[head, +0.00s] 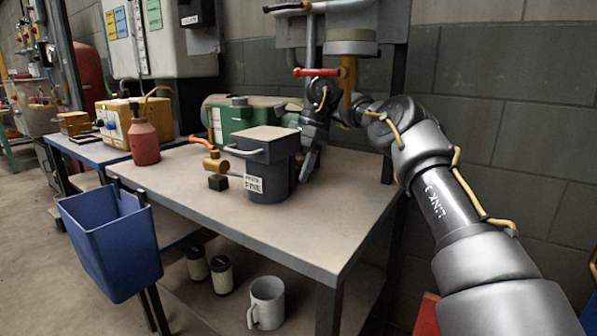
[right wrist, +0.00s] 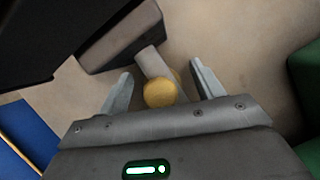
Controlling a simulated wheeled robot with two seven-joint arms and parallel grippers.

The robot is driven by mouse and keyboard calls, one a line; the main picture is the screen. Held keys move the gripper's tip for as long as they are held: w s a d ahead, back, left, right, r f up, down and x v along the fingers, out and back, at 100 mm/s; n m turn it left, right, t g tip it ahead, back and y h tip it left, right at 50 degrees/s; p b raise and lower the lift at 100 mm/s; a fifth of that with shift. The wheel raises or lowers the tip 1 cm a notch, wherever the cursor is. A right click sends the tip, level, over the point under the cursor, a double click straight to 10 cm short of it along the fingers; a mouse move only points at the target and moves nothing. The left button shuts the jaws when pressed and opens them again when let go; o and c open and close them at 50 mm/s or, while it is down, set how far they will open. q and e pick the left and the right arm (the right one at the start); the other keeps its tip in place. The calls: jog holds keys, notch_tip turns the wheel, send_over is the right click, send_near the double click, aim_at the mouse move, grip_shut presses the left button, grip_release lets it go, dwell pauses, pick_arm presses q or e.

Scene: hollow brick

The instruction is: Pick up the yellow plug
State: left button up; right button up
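In the right wrist view the yellow plug (right wrist: 160,93) shows as a round yellow end with a pale grey cylinder behind it, beside a dark block (right wrist: 120,38). My right gripper (right wrist: 160,72) is open, with one finger on each side of the plug. Gaps show between the fingers and the plug. In the head view my right gripper (head: 308,165) is by the back right of the dark grey lidded canister (head: 268,172), which partly hides that area. I cannot clearly make out the plug between the fingers there. My left gripper is not in view.
The workbench (head: 172,180) has clear room at its front right. A brass-coloured fitting (head: 215,165) and a green machine (head: 240,120) are left of and behind the canister. A red bottle (head: 144,142) and a blue bin (head: 112,245) are to the left.

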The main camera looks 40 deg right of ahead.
aim_at(300, 158)
jog(key=c, duration=1)
jog(key=shift+c, duration=0.2)
jog(key=shift+r+p, duration=0.35)
jog(key=shift+r, duration=0.15)
jog(key=r, duration=0.1)
jog(key=r+p, duration=0.1)
jog(key=shift+s+d+r, duration=0.3)
jog(key=s+d, duration=1.1)
jog(key=shift+s+d, duration=0.55)
jog(key=shift+s, duration=0.05)
jog(key=shift+f, duration=0.1)
